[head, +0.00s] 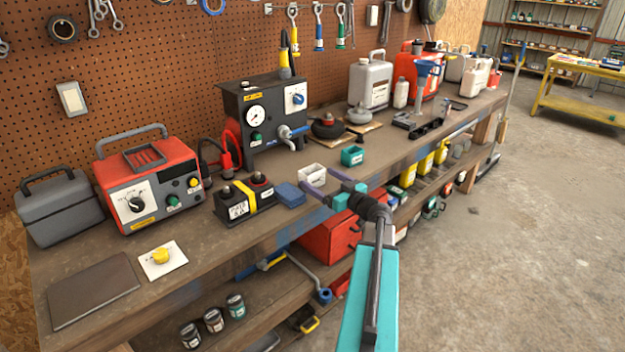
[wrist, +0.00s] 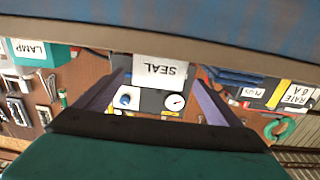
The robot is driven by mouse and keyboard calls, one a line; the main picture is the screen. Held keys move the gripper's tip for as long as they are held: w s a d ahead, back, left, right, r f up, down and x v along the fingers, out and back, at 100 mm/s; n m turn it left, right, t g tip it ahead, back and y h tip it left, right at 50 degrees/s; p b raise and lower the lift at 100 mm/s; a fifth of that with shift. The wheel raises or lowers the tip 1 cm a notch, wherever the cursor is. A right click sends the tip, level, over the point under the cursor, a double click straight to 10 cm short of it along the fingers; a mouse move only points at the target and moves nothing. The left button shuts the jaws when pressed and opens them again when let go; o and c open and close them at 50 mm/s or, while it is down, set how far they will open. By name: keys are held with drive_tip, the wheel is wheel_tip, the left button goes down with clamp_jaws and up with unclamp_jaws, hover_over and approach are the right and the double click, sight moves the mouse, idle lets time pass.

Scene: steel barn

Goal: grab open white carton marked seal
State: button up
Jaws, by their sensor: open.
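The open white carton (head: 312,175) stands upright on the workbench near its front edge. In the wrist view, which is upside down, its face (wrist: 160,70) reads SEAL. My gripper (head: 325,183) is open at the bench's front edge, close in front of the carton. In the wrist view the carton is centred between the two purple fingers (wrist: 159,80), with a gap on each side. I cannot tell whether the fingertips reach past its front face. Nothing is held.
A teal carton (head: 352,157), marked LAMP in the wrist view (wrist: 30,50), stands right of the white one. A black gauge unit (head: 264,112) stands behind. The floor at right is clear.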

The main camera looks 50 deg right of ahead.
sight(317, 176)
drive_tip(key=shift+w+d+p, duration=0.2)
drive_tip(key=shift+w+p, duration=0.35)
drive_tip(key=shift+w, duration=0.55)
drive_tip(key=shift+w+d+p, duration=0.2)
drive_tip(key=shift+w+p, duration=0.3)
drive_tip(key=shift+w, duration=1)
drive_tip(key=shift+c, duration=0.4)
drive_tip(key=c, duration=1)
